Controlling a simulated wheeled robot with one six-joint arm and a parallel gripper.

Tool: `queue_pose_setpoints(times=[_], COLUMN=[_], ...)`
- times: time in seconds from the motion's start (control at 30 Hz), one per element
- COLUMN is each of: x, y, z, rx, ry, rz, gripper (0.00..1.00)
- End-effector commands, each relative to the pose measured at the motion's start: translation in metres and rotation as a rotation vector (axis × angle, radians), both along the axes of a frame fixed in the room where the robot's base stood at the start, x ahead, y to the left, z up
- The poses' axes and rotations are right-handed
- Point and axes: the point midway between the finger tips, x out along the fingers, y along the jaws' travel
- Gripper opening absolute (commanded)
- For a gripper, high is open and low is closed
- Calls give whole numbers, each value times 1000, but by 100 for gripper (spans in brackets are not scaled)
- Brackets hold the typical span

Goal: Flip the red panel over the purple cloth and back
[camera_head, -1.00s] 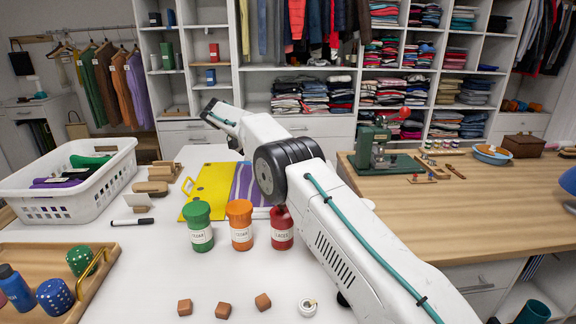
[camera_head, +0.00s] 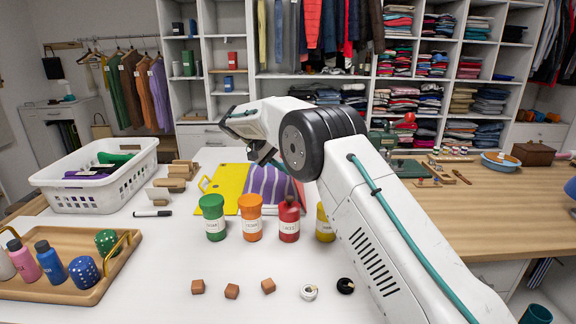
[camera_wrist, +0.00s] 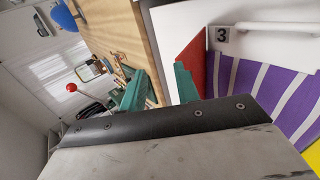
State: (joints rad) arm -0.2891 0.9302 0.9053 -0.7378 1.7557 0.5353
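The purple striped cloth (camera_head: 268,183) lies behind the jars in the head view, next to a yellow panel (camera_head: 229,184). It also shows at the right of the wrist view (camera_wrist: 245,88). A red piece (camera_wrist: 192,62), apparently part of the red panel, stands at the cloth's edge in the wrist view, near a label "3" and a white bar (camera_wrist: 270,29). My gripper (camera_head: 262,154) is above the back of the cloth.
Green (camera_head: 213,218), orange (camera_head: 250,217), red (camera_head: 288,221) and yellow (camera_head: 325,223) jars stand in front of the cloth. A white basket (camera_head: 98,190) and wooden tray (camera_head: 84,290) are at left. Small wooden blocks lie in front. A green sewing machine stands at the right.

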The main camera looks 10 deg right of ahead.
Motion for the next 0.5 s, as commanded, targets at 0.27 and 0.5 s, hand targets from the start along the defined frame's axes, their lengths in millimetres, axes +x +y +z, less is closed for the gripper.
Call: queue_pose_setpoints(times=[0.27, 0.5], x=[-6, -33], y=[-6, -14], z=[5, 13], rx=[81, 462], ry=[13, 17], rz=[19, 113], gripper=[0, 0])
